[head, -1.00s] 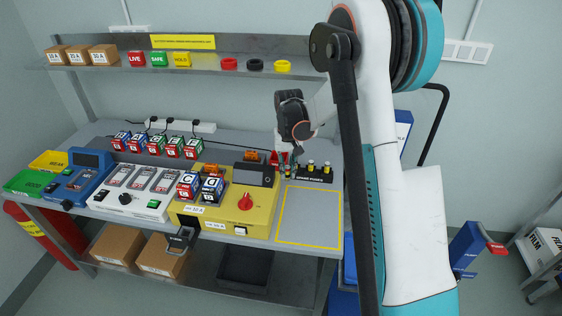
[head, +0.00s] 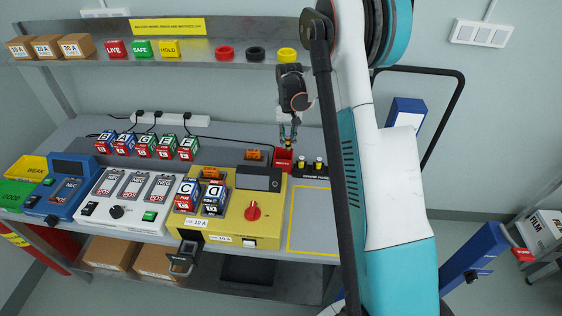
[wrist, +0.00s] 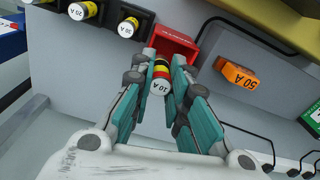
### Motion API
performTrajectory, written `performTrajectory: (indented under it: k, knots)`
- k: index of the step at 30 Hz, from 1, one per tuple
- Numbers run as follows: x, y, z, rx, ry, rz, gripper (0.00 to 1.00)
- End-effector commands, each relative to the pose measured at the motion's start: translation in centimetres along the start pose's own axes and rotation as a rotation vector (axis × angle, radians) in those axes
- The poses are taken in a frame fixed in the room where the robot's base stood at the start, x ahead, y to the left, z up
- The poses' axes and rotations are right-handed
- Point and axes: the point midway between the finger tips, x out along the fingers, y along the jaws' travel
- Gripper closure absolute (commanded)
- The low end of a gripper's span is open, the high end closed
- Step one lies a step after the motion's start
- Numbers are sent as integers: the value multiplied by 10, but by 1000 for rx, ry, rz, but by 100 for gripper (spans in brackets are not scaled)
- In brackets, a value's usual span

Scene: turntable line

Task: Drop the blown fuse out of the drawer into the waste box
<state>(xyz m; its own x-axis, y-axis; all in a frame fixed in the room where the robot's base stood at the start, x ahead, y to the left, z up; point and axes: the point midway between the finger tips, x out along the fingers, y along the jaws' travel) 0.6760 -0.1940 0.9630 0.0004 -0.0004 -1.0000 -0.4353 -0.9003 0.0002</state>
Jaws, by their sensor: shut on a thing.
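In the head view my gripper (head: 288,146) points down, held up at the red waste box (head: 283,161). In the wrist view the open waste box (wrist: 180,42) lies just beyond the fuse, which overlaps its near edge in the picture. The fuse appears to be above the box, but the exact height is unclear. The dark drawer (head: 182,258) sticks out at the front below the yellow tester (head: 234,225).
A black spare fuse rack (head: 312,171) stands right of the waste box. An orange 50 A block (wrist: 237,78) sits near it on the other side. Several lettered blocks and a power strip are to the left. The yellow-outlined area (head: 313,220) is clear.

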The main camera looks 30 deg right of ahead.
Motion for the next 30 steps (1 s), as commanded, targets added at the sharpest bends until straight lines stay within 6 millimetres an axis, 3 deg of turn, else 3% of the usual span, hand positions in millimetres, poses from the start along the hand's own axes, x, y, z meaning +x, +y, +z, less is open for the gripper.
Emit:
performTrajectory:
  k: [12,22,23,26,30]
  knots:
    - [46,0,0,0,0,0,100]
    - [50,0,0,0,0,0,100]
    - [49,0,0,0,0,0,82]
    - [49,0,0,0,0,0,61]
    - [49,0,0,0,0,0,61]
